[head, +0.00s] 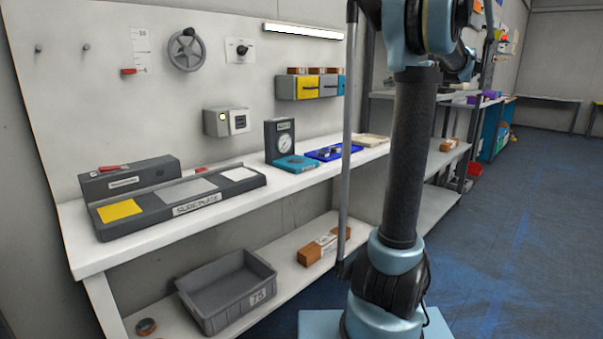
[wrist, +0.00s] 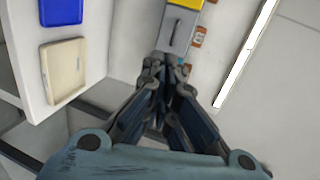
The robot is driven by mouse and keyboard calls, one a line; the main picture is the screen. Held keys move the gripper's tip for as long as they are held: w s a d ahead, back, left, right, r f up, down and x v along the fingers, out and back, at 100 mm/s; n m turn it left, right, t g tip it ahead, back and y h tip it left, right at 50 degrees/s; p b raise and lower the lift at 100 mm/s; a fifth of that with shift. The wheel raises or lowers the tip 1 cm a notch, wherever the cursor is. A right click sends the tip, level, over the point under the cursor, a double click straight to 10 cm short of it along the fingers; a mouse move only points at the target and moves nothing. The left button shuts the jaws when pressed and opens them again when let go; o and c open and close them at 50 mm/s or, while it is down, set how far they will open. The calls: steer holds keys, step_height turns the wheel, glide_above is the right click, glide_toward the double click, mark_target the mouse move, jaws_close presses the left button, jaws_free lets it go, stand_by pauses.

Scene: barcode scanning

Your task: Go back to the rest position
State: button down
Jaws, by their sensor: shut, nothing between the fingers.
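My gripper (wrist: 168,70) shows in the wrist view with its dark fingers drawn together and nothing between them. It is held in free air, apart from the bench and the wall. In the head view my blue and black arm stands upright right of centre, and its upper part runs out at the top edge. I cannot make out the fingers there.
The bench (head: 225,209) runs along the wall, left of my arm, with a grey slide-plate block (head: 150,212), a gauge stand (head: 281,138), a blue tray (head: 325,157) and a beige tray (wrist: 64,72). A grey crate (head: 226,288) sits on the lower shelf. The blue floor (head: 520,200) at right is clear.

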steer(key=s+a+f+n+g+h, duration=0.4)
steer(key=s+a+f+g, duration=0.2)
steer(key=s+a+f, duration=1.25)
steer(key=s+d+f+n+g+h, duration=0.1)
steer(key=s+d+f+n+h, duration=0.1)
steer(key=s+f, duration=0.9)
steer(key=s+d+f+n+h, duration=0.2)
steer(key=s+f+h, duration=0.3)
steer(key=s+f, duration=0.6)
step_height(320, 180, down, 2)
steer(key=shift+d+f+n+g, duration=0.15)
steer(key=shift+n+g, duration=0.15)
steer(key=shift+g, duration=0.1)
